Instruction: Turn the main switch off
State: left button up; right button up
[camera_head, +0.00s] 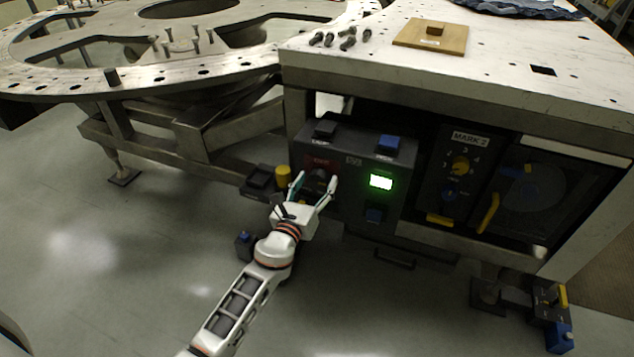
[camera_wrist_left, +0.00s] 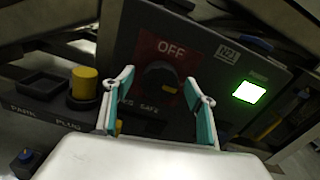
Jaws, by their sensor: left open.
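The main switch (camera_wrist_left: 160,80) is a dark rotary knob with a small yellow mark, on a dark red plate labelled OFF at its top. In the head view the switch (camera_head: 319,174) sits on the left part of the dark control panel (camera_head: 345,205). My left gripper (camera_head: 313,182) is open in front of the switch. In the left wrist view its two teal-padded fingers (camera_wrist_left: 160,92) stand apart, one on each side of the knob. I cannot tell whether they touch it. Lettering below the knob is partly hidden. My right gripper is not in view.
A lit green display (camera_head: 381,182) is right of the switch. A yellow plug (camera_head: 283,176) stands on a small shelf to the left. The MARK-2 unit (camera_head: 461,165) is farther right. Floor is clear at left.

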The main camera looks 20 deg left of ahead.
pick_arm(q)
jog(key=shift+w, duration=0.2)
jog(key=c, duration=1.1)
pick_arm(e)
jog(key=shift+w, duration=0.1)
pick_arm(q)
jog(key=shift+n, duration=0.3)
jog(key=n, duration=1.3)
jog(key=shift+a+n, duration=0.1)
jog(key=shift+n, duration=0.2)
jog(key=shift+f+n, duration=0.1)
jog(key=shift+n, duration=1.6)
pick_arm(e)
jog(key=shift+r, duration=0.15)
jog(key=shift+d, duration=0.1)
